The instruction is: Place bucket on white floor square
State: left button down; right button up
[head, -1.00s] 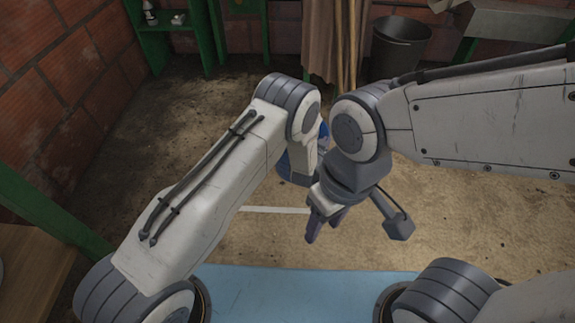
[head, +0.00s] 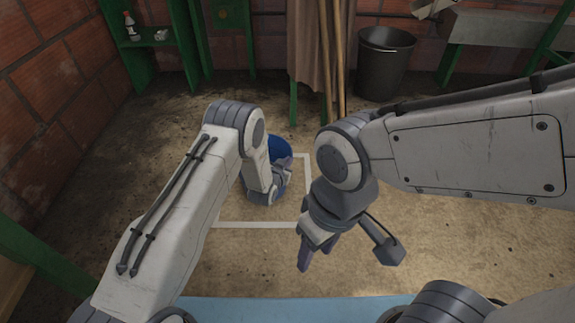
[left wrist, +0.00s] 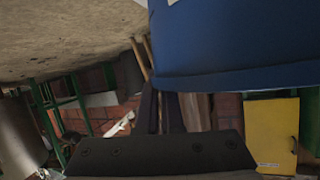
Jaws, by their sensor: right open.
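The blue bucket (head: 281,149) is mostly hidden behind my left forearm and wrist in the head view. It fills the upper right of the left wrist view (left wrist: 240,45). My left gripper (head: 284,172) is at the bucket's near side, its fingers close together at the bucket's edge, and looks shut on it. The white floor square (head: 262,225) shows its front line, right line and part of its back line. The bucket appears within this outline; I cannot tell whether it touches the floor. My right gripper (head: 317,250) is open and empty, in front and to the right.
A dark bin (head: 385,65) stands at the back, beside wooden poles (head: 340,60) and a hanging brown cloth (head: 311,40). A green shelf (head: 150,45) is at the back left. Bare floor lies right of the square. A yellow object (left wrist: 271,130) shows in the left wrist view.

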pick_arm(q)
jog(key=c, duration=1.1)
grip_release()
jog(key=shift+o, duration=0.2)
